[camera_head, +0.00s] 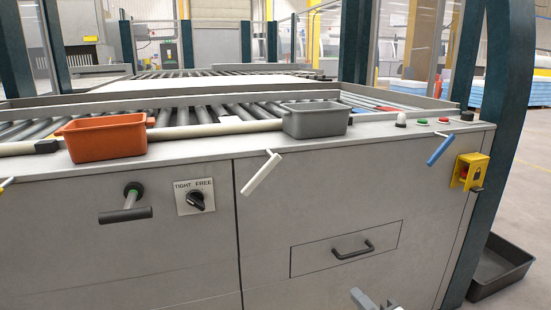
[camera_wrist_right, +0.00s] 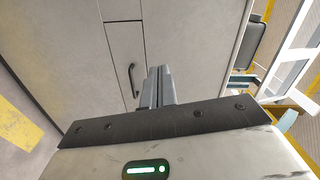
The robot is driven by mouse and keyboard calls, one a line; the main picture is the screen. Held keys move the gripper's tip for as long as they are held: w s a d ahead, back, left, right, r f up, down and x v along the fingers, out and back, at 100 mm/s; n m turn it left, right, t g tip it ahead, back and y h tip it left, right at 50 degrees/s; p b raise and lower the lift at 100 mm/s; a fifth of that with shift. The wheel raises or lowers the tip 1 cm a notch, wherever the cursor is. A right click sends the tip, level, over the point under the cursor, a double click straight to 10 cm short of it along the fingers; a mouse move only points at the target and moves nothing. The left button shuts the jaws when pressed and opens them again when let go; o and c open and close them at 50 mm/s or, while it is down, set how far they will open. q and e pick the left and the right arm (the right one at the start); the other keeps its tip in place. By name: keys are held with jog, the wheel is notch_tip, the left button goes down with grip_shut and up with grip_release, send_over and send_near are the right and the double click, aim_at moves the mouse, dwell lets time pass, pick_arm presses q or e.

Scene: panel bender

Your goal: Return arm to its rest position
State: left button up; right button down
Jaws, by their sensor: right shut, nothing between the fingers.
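My right gripper (camera_head: 375,301) shows at the bottom edge of the head view, below the drawer with the black handle. In the right wrist view its two grey fingers (camera_wrist_right: 158,88) are together, with nothing between them. The gripper is apart from the drawer front (camera_head: 346,249) and its black handle (camera_head: 353,250). The same handle also shows in the right wrist view (camera_wrist_right: 132,80), to the left of the fingers. My left gripper is not in the head view.
The grey machine cabinet (camera_head: 300,200) fills the front. An orange bin (camera_head: 104,138) and a grey bin (camera_head: 315,119) stand on its top edge. A white lever (camera_head: 261,174) and a blue lever (camera_head: 440,149) stick out. A black tray (camera_head: 502,268) lies on the floor at right.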

jog(key=s+a+f+n+g+b, duration=0.2)
jog(key=s+a+f+n+b, duration=0.25)
jog(key=s+n, duration=0.35)
jog(key=s+a+f+n+g+b, duration=0.2)
jog(key=s+a+f+n+b, duration=0.2)
jog(key=s+f+n, duration=0.45)
pick_arm(q)
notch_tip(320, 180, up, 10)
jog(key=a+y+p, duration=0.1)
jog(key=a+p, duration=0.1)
jog(key=p, duration=2.2)
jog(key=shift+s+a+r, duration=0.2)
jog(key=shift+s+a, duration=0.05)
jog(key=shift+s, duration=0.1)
pick_arm(e)
jog(key=s+d+r+m+h, duration=0.1)
jog(key=d+r, duration=0.2)
jog(key=r, duration=0.4)
jog(key=s+d+r+m+g+h, duration=0.1)
jog(key=s+d+r, duration=0.1)
jog(key=r, duration=0.5)
jog(key=shift+d+r+m+g+h, duration=0.3)
jog(key=shift+d+r+m+h, duration=0.05)
jog(key=shift+d+h, duration=0.05)
